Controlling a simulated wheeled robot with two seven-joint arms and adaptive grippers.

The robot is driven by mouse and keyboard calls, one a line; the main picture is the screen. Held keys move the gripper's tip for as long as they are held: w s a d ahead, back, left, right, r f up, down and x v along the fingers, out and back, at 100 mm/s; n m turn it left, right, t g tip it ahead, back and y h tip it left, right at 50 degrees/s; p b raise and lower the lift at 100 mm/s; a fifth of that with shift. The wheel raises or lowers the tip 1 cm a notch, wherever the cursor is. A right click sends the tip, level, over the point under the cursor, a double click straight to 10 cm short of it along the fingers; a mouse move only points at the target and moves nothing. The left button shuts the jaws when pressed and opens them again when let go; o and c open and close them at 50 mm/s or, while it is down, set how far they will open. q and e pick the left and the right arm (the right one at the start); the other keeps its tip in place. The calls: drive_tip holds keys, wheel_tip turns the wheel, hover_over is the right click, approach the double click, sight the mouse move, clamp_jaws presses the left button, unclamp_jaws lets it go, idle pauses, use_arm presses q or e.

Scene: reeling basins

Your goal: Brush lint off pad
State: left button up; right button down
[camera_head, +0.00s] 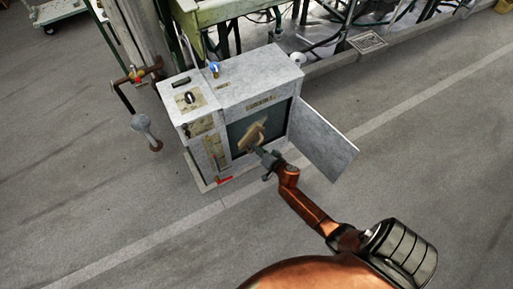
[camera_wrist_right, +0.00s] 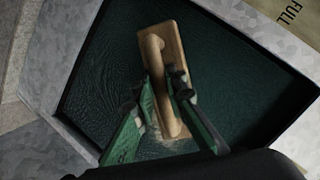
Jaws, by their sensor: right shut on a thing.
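A wooden brush (camera_wrist_right: 172,38) with a raised handle lies against the dark green pad (camera_wrist_right: 215,75) in the right wrist view. My right gripper (camera_wrist_right: 159,88) is shut on the brush's handle, one finger on each side. In the head view the brush (camera_head: 254,133) shows pale in front of the pad (camera_head: 236,130), in the open front of a grey cabinet, with my right gripper (camera_head: 266,157) at its lower end. Pale fuzz shows beside the brush's lower end in the wrist view; I cannot tell how much is lint. My left gripper is not in view.
The grey cabinet (camera_head: 255,76) has its door (camera_head: 323,142) swung open to the right of my gripper. A pipe with a grey-ended lever (camera_head: 141,123) stands to the left. Machinery and a table stand behind. The floor in front is clear.

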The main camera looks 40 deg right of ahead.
sight(261, 137)
drive_tip(key=shift+w+d, duration=0.15)
drive_tip(key=shift+w, duration=0.45)
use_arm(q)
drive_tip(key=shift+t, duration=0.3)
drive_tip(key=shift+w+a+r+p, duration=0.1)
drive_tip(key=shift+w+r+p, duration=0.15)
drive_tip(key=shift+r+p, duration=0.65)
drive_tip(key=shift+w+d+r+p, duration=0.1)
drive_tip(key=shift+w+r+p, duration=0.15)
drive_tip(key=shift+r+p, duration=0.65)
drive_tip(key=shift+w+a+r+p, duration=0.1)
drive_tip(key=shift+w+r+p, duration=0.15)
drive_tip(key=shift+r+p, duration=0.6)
use_arm(e)
drive_tip(key=s+d+r, duration=0.2)
drive_tip(key=d, duration=0.7)
drive_tip(key=shift+r, duration=0.25)
